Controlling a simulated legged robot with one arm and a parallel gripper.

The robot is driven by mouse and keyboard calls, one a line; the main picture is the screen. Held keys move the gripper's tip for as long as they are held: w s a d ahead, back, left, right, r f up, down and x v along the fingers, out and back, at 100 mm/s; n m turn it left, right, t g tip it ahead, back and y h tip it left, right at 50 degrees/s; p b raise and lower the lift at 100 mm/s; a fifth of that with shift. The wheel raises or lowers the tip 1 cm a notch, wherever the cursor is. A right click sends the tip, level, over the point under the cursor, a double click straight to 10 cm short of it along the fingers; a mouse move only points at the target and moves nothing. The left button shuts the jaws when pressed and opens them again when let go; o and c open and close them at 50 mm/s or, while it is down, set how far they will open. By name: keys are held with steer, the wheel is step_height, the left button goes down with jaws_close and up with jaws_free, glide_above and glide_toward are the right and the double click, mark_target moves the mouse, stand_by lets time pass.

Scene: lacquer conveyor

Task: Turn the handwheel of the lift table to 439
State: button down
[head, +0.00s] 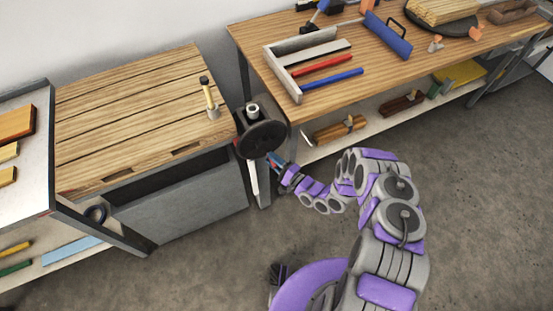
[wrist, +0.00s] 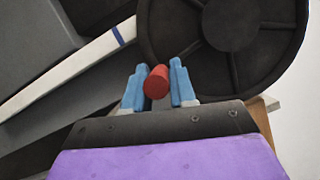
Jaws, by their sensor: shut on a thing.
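The dark handwheel (head: 262,139) stands between the slatted wooden bench and the workbench. It fills the upper right of the wrist view (wrist: 233,25), with spokes and a round hub. Its red handle (wrist: 157,82) sits near the lower left of the rim. My gripper (head: 274,160) is at the wheel's lower edge in the head view. In the wrist view its blue fingers (wrist: 158,88) are on either side of the red handle, shut on it. No readable number shows in either view.
The slatted wooden bench (head: 130,110) is to the left, with a wooden-handled tool (head: 209,97) on its corner. The workbench (head: 375,65) with red and blue bars is to the right. A pale strip with a blue mark (wrist: 75,63) runs beside the wheel. Floor is clear at right.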

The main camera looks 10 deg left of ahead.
steer(key=shift+s+a+m, duration=0.15)
steer(key=shift+a+m, duration=0.1)
steer(key=shift+m, duration=0.05)
steer(key=c, duration=1)
jaws_free()
steer(key=v, duration=1.7)
steer(key=shift+s+d+f, duration=0.15)
steer(key=shift+s+f, duration=0.05)
steer(key=shift+f, duration=0.05)
steer(key=shift+w, duration=0.1)
